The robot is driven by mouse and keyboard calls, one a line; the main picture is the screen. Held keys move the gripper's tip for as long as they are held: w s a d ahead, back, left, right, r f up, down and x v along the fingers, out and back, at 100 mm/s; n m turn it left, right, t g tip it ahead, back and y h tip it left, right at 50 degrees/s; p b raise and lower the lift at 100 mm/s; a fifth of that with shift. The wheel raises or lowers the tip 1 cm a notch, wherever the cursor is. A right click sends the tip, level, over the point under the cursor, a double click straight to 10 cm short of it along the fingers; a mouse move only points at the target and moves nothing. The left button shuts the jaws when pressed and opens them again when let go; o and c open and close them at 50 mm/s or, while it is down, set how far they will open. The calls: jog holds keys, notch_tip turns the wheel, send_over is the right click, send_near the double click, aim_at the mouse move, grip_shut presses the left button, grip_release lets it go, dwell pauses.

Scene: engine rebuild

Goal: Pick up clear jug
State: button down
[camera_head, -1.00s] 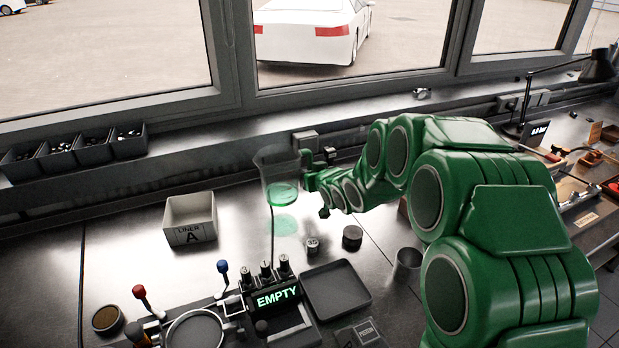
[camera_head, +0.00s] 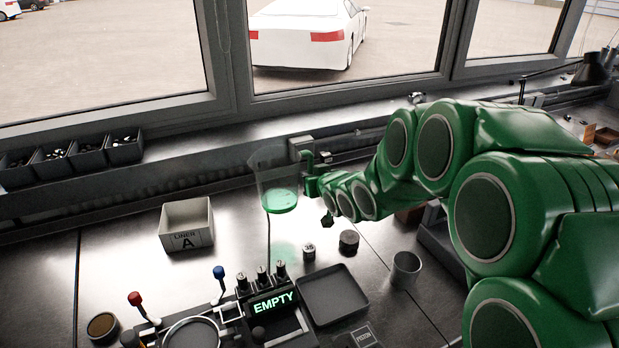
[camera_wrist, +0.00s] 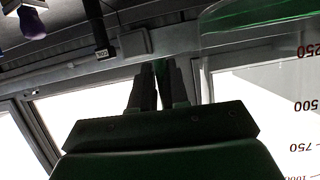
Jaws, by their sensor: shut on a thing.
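The clear jug (camera_head: 276,172) is a transparent vessel with green liquid in its bottom. In the head view it is held upright or nearly so above the bench, with a green glow on the metal below it. My gripper (camera_head: 309,176) is at the jug's right side and is shut on it. In the wrist view my gripper's two dark fingers (camera_wrist: 160,88) are close together, and the jug (camera_wrist: 285,95) fills the right side with red graduation marks. The exact hold on the jug is too small to make out.
Below stands a console with an EMPTY display (camera_head: 275,302) and a dark square tray (camera_head: 334,295). A bin labelled LINER A (camera_head: 187,224) is at left. A dark round part (camera_head: 348,242) and a grey cup (camera_head: 405,268) sit to the right. The window is behind.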

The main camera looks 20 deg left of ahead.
jog(key=shift+s+a+v, duration=0.1)
jog(key=shift+a+v, duration=0.05)
jog(key=shift+v, duration=0.7)
jog(key=shift+s+a+v, duration=0.15)
jog(key=shift+v, duration=0.7)
jog(key=shift+s+a+v, duration=0.1)
jog(key=shift+a+v, duration=0.05)
jog(key=shift+v, duration=0.7)
jog(key=shift+s+d+r, duration=0.1)
jog(key=shift+d+r, duration=0.05)
